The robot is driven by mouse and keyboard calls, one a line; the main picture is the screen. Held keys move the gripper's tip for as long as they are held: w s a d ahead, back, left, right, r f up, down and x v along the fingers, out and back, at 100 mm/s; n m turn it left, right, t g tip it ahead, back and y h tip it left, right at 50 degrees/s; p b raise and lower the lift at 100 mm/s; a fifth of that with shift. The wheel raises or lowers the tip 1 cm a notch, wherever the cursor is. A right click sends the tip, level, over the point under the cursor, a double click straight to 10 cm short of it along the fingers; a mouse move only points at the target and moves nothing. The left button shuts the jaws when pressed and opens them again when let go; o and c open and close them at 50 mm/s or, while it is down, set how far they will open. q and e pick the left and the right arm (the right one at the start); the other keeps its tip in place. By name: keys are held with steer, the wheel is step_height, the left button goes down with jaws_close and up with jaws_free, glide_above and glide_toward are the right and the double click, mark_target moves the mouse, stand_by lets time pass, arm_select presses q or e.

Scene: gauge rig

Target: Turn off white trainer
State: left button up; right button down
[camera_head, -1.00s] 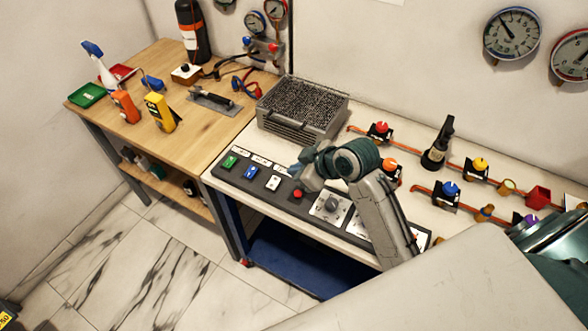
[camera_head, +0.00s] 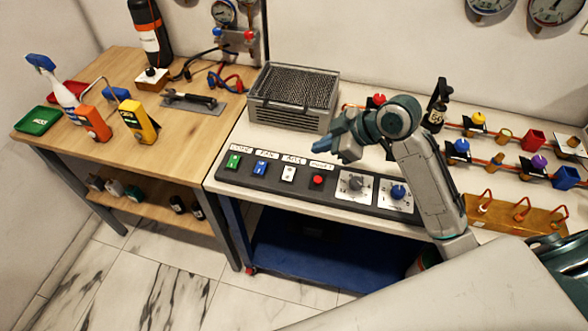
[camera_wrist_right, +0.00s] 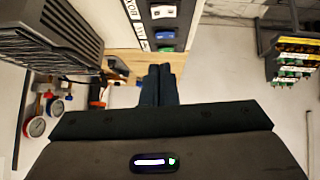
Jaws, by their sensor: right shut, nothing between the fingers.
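The white switch (camera_head: 288,174) sits on the dark control panel (camera_head: 222,172), between the blue switch (camera_head: 260,168) and the red button (camera_head: 317,180). It also shows at the top of the right wrist view (camera_wrist_right: 163,12). Which way its rocker is tipped is too small to tell. My right gripper (camera_head: 345,148) is shut and empty, above the panel's rear edge, behind and right of the red button in the head view. Its closed fingers also show in the right wrist view (camera_wrist_right: 159,84), apart from the switches. My left gripper is not seen.
The green switch (camera_head: 233,161) is at the panel's left end. A grey dial (camera_head: 355,184) and a blue knob (camera_head: 398,192) are to the right. A grey mesh-topped box (camera_head: 291,112) stands behind the panel. A wooden bench (camera_head: 200,132) adjoins at left.

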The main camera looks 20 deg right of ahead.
steer(key=p, duration=0.3)
glide_above(286, 169)
steer(key=s+d, duration=0.2)
steer(key=f, duration=0.6)
steer(key=shift+s+f, duration=0.2)
steer(key=f, duration=0.2)
steer(key=f+p, duration=0.1)
steer(key=shift+w+f, duration=0.25)
steer(key=shift+f, duration=0.05)
steer(key=shift+d+f, duration=0.15)
steer(key=shift+f, duration=0.3)
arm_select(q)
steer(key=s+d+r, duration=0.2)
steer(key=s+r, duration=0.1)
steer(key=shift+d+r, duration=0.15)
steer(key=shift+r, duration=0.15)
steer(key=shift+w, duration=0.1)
arm_select(e)
steer(key=shift+f, duration=0.1)
